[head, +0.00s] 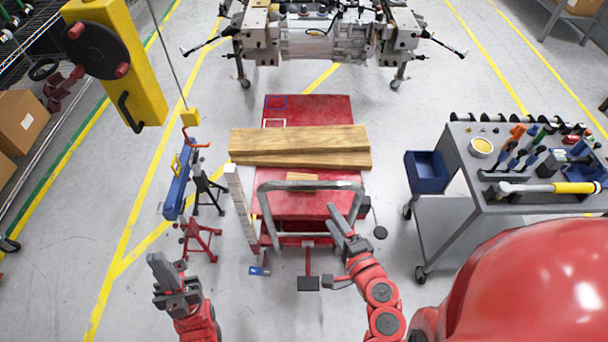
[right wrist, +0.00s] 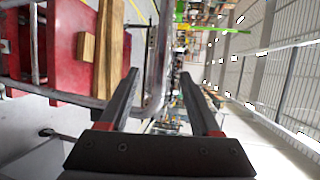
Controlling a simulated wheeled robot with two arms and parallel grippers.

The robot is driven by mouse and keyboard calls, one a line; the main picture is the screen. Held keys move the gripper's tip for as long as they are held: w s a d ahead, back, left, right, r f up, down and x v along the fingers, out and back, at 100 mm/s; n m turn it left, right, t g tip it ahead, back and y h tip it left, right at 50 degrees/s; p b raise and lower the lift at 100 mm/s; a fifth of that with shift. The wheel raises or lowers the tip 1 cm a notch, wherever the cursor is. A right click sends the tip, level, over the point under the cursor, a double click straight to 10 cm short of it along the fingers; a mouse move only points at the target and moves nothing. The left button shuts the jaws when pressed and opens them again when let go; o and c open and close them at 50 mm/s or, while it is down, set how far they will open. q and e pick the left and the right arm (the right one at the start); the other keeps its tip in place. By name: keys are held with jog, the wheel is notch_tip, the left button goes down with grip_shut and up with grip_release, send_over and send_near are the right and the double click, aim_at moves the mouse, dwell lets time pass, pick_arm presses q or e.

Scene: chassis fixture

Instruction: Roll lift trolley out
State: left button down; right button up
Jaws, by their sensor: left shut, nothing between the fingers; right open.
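The lift trolley (head: 330,108) has a red platform and a grey tubular push handle (head: 312,185) at its near end. Wooden beams (head: 300,146) lie across it. My right gripper (head: 341,214) is open at the handle's right side. In the right wrist view the handle tube (right wrist: 157,75) shows between the open fingers (right wrist: 160,85); I cannot tell how deep it sits. The red platform (right wrist: 70,45) is at the left there. My left gripper (head: 162,264) is shut and empty, to the left of the trolley and apart from the handle.
A blue beam on stands (head: 178,185) is close to the trolley's left. A yellow hoist (head: 118,60) hangs at upper left. A grey tool cart (head: 455,225) with a blue bin (head: 428,172) stands right. The chassis fixture (head: 325,45) is beyond the trolley.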

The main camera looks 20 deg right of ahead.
jog(key=x, duration=1.6)
jog(key=shift+r+p, duration=0.25)
jog(key=shift+p, duration=0.2)
jog(key=shift+w+a, duration=0.1)
jog(key=c, duration=1)
grip_shut()
